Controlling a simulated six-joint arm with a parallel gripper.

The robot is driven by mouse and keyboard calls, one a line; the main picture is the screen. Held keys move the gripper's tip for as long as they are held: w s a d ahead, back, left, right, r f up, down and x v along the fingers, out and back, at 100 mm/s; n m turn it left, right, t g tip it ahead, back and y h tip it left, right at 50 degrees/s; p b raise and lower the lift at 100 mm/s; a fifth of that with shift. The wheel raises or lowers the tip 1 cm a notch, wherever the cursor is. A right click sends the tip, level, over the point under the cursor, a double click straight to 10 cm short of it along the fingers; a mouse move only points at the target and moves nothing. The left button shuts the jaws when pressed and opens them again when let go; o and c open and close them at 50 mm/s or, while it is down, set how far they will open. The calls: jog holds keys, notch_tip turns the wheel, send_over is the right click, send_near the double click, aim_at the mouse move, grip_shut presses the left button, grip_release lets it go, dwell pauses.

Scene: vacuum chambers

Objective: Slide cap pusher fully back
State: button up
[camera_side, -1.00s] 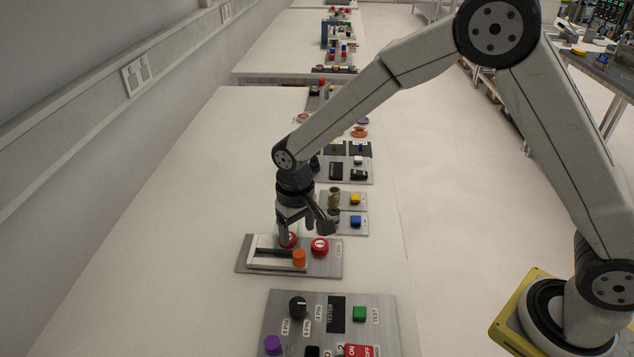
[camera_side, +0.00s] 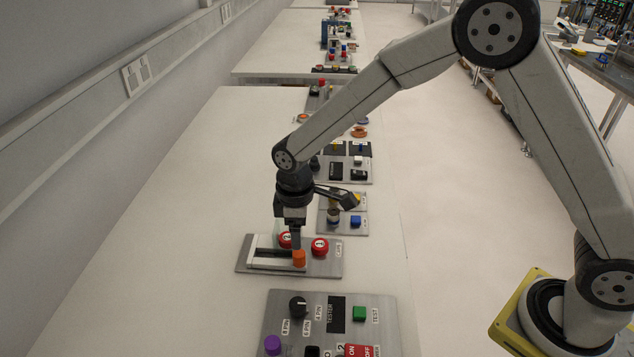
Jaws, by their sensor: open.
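The cap pusher, an orange knob (camera_side: 299,259), stands at the right end of a slotted rail (camera_side: 270,261) on a grey plate (camera_side: 331,267). One red round cap (camera_side: 285,240) sits behind the rail, and another red cap (camera_side: 320,247) is to its right. My gripper (camera_side: 297,243) points down directly above or at the orange knob. One finger reaches down to the knob's top. The jaws are open, though their gap is hard to see from this side. I cannot tell whether a finger touches the knob.
A panel with a black dial (camera_side: 298,306), a green button (camera_side: 359,313) and a purple knob (camera_side: 272,345) lies in front. Small plates with a blue button (camera_side: 355,221) and other parts stand behind. The white table left of the plate is clear.

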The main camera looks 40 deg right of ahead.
aim_at(299, 252)
jog(key=n, duration=0.5)
jog(key=shift+n, duration=0.3)
jog(key=n, duration=1)
jog(key=shift+n, duration=0.4)
jog(key=n, duration=0.4)
jog(key=shift+f, duration=0.1)
jog(key=shift+f, duration=3.9)
grip_shut()
